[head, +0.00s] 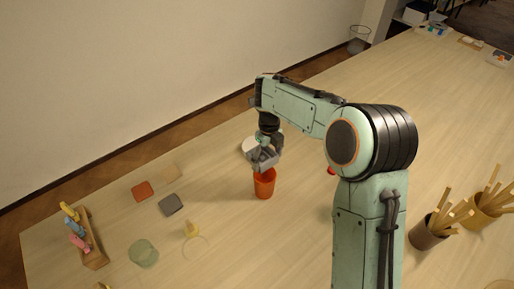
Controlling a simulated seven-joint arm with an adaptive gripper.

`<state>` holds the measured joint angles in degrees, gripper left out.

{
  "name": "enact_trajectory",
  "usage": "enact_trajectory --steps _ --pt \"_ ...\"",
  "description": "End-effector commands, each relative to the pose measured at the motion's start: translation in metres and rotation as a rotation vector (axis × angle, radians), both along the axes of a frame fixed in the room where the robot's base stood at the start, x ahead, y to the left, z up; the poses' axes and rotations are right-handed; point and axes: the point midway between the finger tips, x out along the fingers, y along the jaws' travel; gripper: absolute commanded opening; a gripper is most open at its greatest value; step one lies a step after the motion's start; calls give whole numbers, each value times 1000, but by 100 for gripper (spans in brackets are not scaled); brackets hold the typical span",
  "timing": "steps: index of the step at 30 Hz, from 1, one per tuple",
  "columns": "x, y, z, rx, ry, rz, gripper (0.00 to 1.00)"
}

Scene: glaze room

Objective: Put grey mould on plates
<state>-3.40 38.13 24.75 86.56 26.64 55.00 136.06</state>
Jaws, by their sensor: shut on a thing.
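My gripper (265,147) points down near the middle of the table. It is shut on a light grey block-like thing, which looks like the grey mould (262,160). The mould is held in front of and above the orange cup (264,186), hiding part of its rim; I cannot tell whether they touch. The white round plates (247,145) lie just behind and left of my gripper, which partly covers them. How many plates there are is not clear.
Orange (142,191), beige (170,172) and dark grey (171,205) squares lie left. A green flat piece (143,253), a yellow piece (192,230) and a wooden rack (93,250) are nearer. Pots of sticks (430,234) stand right. My arm hides part of a red thing (331,170).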

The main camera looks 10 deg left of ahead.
Motion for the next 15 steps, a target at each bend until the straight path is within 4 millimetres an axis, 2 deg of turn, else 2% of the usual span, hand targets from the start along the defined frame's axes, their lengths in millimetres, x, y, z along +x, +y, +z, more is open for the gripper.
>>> enact_trajectory --steps 3,10,15 --pt "27 10 -14 0 0 2 26" --pt "72 22 -36 -4 0 2 26" --pt "97 29 -69 -2 1 1 26"
